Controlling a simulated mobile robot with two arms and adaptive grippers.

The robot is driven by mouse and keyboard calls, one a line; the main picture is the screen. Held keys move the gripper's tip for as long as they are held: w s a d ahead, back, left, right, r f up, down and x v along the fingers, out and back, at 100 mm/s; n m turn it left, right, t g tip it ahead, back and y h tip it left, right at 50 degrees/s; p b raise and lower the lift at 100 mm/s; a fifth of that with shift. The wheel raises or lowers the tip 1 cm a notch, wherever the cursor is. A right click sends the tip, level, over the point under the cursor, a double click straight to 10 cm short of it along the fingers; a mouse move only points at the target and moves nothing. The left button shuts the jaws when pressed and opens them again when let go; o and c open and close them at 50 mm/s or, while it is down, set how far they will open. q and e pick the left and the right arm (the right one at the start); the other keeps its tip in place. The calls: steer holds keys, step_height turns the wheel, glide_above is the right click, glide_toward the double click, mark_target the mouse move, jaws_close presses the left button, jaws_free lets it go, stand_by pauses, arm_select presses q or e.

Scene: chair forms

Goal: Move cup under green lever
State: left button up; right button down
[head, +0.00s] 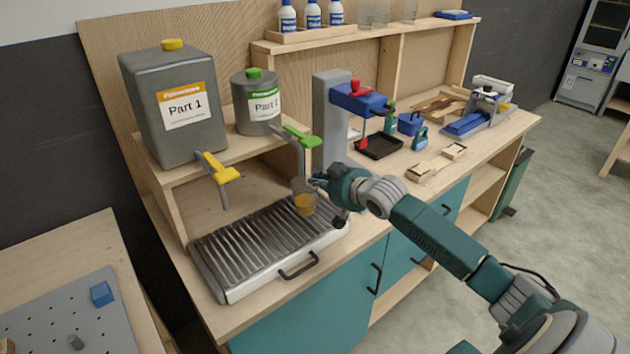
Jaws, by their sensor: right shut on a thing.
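A clear cup (304,198) with amber liquid in it is at the right end of the metal drip grate, below the green lever (302,136). The green lever belongs to the Part 2 container (257,104). My right gripper (318,184) is shut on the cup from its right side. Whether the cup touches the grate is hard to tell. The yellow lever (217,168) of the Part 1 container (175,103) is further left. My left gripper is out of view.
The slatted drip tray (265,240) has a black handle at its front. A grey stand with a blue and red press (360,98) and a black tray (379,146) are to the right. A pegboard table (75,315) is at lower left.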

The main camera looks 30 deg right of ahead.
steer(key=shift+p+x, duration=0.45)
steer(key=shift+x, duration=0.55)
steer(key=shift+a+f, duration=0.1)
steer(key=shift+f, duration=0.25)
steer(key=shift+s, duration=0.1)
steer(key=shift+f, duration=0.1)
steer(key=c, duration=1.9)
jaws_free()
steer(key=shift+f, duration=0.1)
